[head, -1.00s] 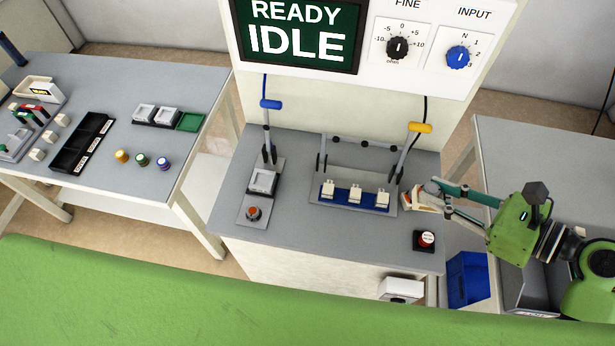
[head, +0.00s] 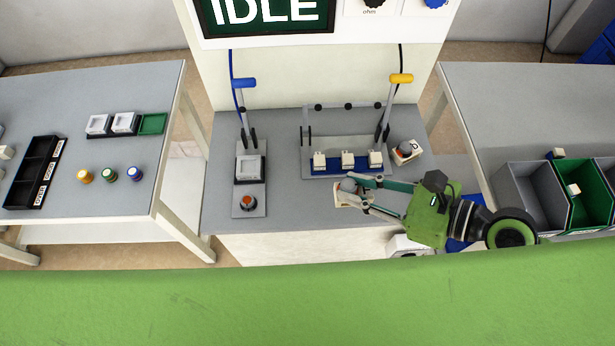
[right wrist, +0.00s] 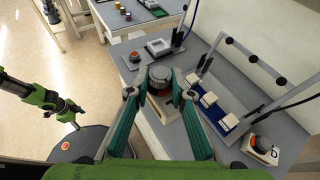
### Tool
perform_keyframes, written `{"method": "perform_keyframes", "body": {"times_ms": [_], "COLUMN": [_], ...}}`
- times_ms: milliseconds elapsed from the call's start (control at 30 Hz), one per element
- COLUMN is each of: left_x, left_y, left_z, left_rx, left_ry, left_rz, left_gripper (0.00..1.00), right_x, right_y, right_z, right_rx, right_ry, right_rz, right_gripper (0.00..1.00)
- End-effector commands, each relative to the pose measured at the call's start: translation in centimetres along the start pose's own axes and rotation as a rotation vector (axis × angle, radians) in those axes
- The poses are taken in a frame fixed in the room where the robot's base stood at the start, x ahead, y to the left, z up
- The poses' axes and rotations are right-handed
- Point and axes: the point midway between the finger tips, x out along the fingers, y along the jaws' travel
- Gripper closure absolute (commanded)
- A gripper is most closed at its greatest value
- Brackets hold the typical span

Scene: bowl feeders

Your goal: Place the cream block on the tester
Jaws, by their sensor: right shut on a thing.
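My right gripper (head: 350,194) is shut on a cream block (head: 345,200) with a dark grey round top, in front of the fixture on the central bench. The fingers cover part of the block; in the right wrist view the grey top (right wrist: 160,77) sits between the fingertips. To the left stands a plate with a white square nest (head: 250,168), a blue-handled lever (head: 243,84) and a red button (head: 248,202). The fixture (head: 350,142) with a yellow-handled lever (head: 401,79) holds three cream blocks on a blue strip. My left gripper (right wrist: 68,110) shows small in the right wrist view.
A red-and-grey button unit (head: 405,151) stands right of the fixture. Grey (head: 525,190) and green (head: 583,205) bins stand at the right, a cream block in the green one. The left table holds a black tray (head: 35,172), white nests and coloured spools. The bench between plate and fixture is clear.

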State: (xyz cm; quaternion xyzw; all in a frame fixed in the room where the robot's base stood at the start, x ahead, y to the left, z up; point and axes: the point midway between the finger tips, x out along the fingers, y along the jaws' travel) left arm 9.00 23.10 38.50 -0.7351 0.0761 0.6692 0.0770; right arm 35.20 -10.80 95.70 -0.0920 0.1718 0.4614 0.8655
Motion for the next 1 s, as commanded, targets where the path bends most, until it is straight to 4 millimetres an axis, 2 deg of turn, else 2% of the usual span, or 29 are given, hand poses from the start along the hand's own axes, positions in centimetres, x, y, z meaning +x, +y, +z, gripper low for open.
{"method": "perform_keyframes", "body": {"times_ms": [167,333,500,833,1000], "left_x": [-0.8,-1.4,-0.8,-0.5,0.1], "left_y": [-0.6,-0.6,-0.6,-0.5,-0.4], "left_z": [0.1,0.0,0.1,0.1,0.2], "left_rx": [-0.002,-0.003,-0.003,-0.002,-0.001], "left_ry": [-0.001,-0.002,-0.002,-0.002,-0.002], "left_rz": [-0.007,-0.007,-0.007,-0.006,-0.005], "left_gripper": [0.31,0.31,0.31,0.31,0.31], "right_x": [3.4,7.8,11.5,14.7,15.7], "right_y": [-0.1,0.0,0.1,0.1,0.1], "right_z": [0.5,0.4,-2.0,-3.7,-6.2], "right_rx": [-0.002,0.0,0.001,-0.001,-0.003], "right_ry": [-0.009,-0.008,-0.001,-0.002,0.002], "right_rz": [-0.001,-0.001,0.001,0.001,0.0], "right_gripper": [1.0,1.0,1.0,1.0,1.0]}}
